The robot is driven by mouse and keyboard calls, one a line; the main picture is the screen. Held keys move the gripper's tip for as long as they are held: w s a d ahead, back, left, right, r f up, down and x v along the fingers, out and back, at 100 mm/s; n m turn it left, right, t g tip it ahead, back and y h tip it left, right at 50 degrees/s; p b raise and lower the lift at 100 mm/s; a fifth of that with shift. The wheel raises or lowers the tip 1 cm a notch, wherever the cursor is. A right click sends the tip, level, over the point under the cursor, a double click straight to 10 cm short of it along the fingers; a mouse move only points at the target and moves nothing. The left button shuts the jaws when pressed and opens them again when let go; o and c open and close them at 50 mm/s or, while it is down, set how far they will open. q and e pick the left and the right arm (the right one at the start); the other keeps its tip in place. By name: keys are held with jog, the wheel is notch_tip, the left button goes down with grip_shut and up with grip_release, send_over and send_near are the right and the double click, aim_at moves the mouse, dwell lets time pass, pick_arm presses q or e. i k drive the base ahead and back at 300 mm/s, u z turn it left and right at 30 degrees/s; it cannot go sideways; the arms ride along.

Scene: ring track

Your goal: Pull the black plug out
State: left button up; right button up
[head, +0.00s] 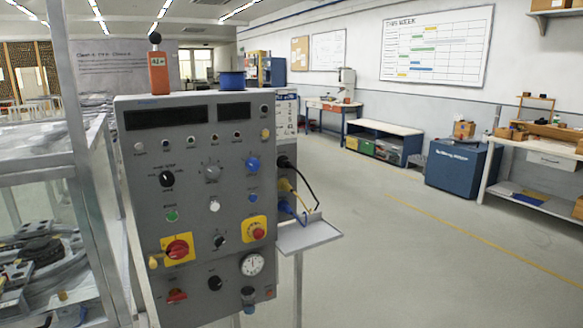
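A black plug (284,162) sits in the right side face of the grey control panel (135,175), the uppermost of three plugs there. Its black cable (309,186) arcs right and down toward a small grey shelf (310,236). A yellow plug (286,184) is just below it, and a blue plug (285,206) is below that. The sockets behind the plugs are hidden. Neither of my grippers shows in the head view.
The panel front carries knobs, buttons and a gauge (252,264). An orange box (158,73) and a blue spool (231,80) stand on top. A metal frame (80,150) is at the left. Open floor (400,260) lies right of the panel.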

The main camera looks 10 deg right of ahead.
aim_at(287, 164)
jog(key=u, duration=0.1)
jog(key=i, duration=0.9)
jog(key=z, duration=0.1)
